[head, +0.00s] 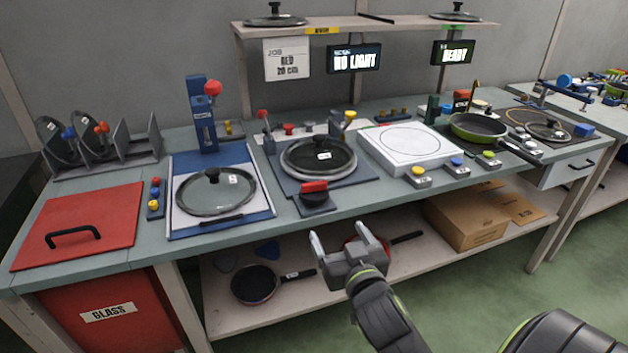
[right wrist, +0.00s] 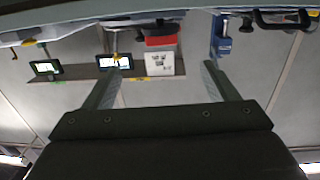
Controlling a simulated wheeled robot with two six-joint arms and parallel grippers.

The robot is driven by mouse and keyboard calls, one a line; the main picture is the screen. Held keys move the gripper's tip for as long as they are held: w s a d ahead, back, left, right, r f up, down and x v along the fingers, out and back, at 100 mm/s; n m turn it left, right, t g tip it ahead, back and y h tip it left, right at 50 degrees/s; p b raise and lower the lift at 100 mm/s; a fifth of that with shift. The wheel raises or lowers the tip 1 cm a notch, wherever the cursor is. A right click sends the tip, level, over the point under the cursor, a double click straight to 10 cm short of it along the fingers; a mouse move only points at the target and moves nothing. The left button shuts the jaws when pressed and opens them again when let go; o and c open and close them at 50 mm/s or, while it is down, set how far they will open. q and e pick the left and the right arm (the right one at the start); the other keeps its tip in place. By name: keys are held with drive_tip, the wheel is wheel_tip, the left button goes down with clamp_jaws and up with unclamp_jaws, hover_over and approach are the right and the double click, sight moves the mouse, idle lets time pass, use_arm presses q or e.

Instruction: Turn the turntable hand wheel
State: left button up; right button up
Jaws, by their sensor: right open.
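A dark round turntable (head: 291,170) with a glass lid (head: 318,153) on it sits on a blue-grey base mid-bench. At its front edge is a dark piece with a red top (head: 314,187), which looks like the hand wheel; its exact shape is hard to tell. It also seems to show as a red block in the right wrist view (right wrist: 160,41), between the fingers and beyond them. My right gripper (head: 340,238) is open and empty, in front of the bench edge and below the red-topped piece, apart from it. My left gripper is out of view.
Left of the turntable, another lid (head: 214,190) lies on a blue-edged plate beside a blue post (head: 203,125). A white square unit (head: 408,147) and a green pan (head: 478,126) stand to the right. The lower shelf (head: 215,310) holds pans and a cardboard box (head: 465,222).

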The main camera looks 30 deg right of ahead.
sight(315, 185)
drive_tip(key=x, duration=0.5)
drive_tip(key=r+x, duration=0.1)
drive_tip(key=x, duration=0.5)
drive_tip(key=r+x, duration=0.1)
drive_tip(key=x, duration=0.5)
drive_tip(key=shift+w, duration=0.2)
drive_tip(key=shift+c, duration=0.4)
